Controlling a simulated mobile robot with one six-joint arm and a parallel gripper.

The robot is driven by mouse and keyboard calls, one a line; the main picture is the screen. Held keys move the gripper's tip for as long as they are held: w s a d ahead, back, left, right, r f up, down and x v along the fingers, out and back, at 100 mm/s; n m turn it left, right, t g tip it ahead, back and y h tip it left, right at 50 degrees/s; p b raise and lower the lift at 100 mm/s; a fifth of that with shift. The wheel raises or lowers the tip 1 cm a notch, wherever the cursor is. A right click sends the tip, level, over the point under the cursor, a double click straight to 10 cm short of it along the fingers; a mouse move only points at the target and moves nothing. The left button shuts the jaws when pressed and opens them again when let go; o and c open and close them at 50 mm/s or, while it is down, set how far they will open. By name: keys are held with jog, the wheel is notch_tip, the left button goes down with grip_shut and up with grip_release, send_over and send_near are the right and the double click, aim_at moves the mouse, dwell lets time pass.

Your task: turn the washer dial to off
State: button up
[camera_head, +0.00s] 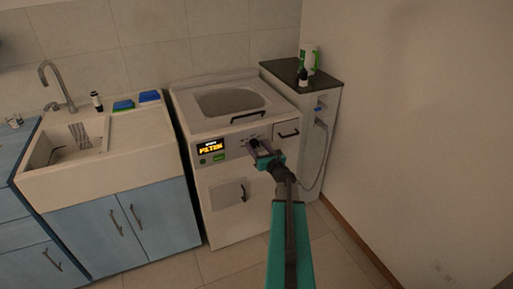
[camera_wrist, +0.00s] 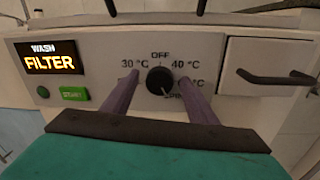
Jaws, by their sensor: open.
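The washer (camera_head: 228,150) is a white machine with a control panel on its front. Its black round dial (camera_wrist: 160,80) sits in the middle of the panel in the wrist view. OFF is printed above it, 30 °C to the left and 40 °C to the right; a lower right label is partly hidden. A pale mark on the dial appears to point down and slightly right. My gripper (camera_wrist: 158,84) is open, with one purple finger on each side of the dial. I cannot tell whether they touch it. In the head view my gripper (camera_head: 263,153) is at the panel and covers the dial.
A lit display (camera_wrist: 53,60) reads WASH FILTER, above a green START button (camera_wrist: 75,94). A drawer with a black handle (camera_wrist: 275,78) is right of the dial. A sink (camera_head: 90,150) stands left of the washer; a narrow dark-topped cabinet (camera_head: 325,88) stands right.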

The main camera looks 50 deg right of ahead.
jog(key=shift+c, duration=0.3)
jog(key=c, duration=1)
jog(key=shift+a, duration=0.15)
